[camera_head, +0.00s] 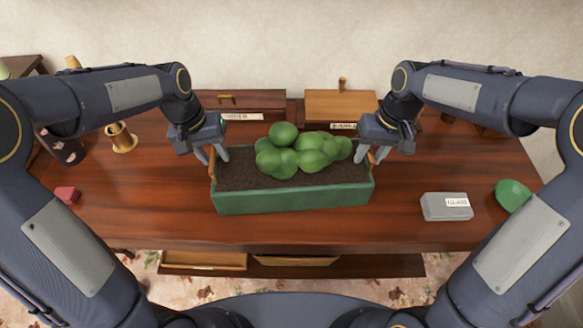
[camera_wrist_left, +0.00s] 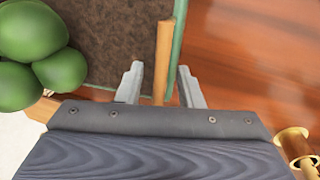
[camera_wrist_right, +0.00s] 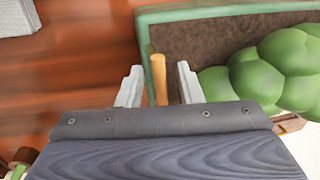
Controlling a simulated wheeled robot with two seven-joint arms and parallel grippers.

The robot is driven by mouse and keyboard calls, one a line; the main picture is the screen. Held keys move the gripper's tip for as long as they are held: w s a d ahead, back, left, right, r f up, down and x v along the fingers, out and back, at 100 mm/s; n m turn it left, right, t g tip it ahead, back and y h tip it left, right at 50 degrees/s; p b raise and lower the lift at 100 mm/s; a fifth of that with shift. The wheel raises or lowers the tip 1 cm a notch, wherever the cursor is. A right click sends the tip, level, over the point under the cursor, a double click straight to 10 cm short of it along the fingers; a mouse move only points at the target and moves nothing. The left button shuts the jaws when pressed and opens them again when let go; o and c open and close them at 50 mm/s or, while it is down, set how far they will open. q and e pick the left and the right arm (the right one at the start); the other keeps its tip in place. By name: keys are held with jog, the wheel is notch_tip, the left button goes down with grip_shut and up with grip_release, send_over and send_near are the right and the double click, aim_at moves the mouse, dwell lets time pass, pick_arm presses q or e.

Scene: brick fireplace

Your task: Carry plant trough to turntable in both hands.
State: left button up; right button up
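The plant trough (camera_head: 290,199) is a long green box with dark soil and several round green bushes, standing on the brown table. It has a wooden bar handle at each end. My left gripper (camera_head: 214,158) is at the trough's left end, open, with the left handle (camera_wrist_left: 164,45) between its fingers and gaps showing. My right gripper (camera_head: 375,151) is at the right end, open, with the right handle (camera_wrist_right: 158,78) between its fingers, also with gaps. I cannot make out a turntable in any view.
Labelled wooden boxes, one dark (camera_head: 240,103) and one lighter (camera_head: 341,106), stand behind the trough. The table in front of the trough is clear.

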pick_arm(q)
jog(key=shift+f, duration=0.1)
grip_shut()
pick_arm(e)
grip_shut()
dwell(1.1)
pick_arm(q)
jog(key=shift+w+r, duration=0.15)
jog(key=shift+r, duration=0.15)
pick_arm(e)
jog(key=shift+w+r, duration=0.15)
jog(key=shift+r, duration=0.1)
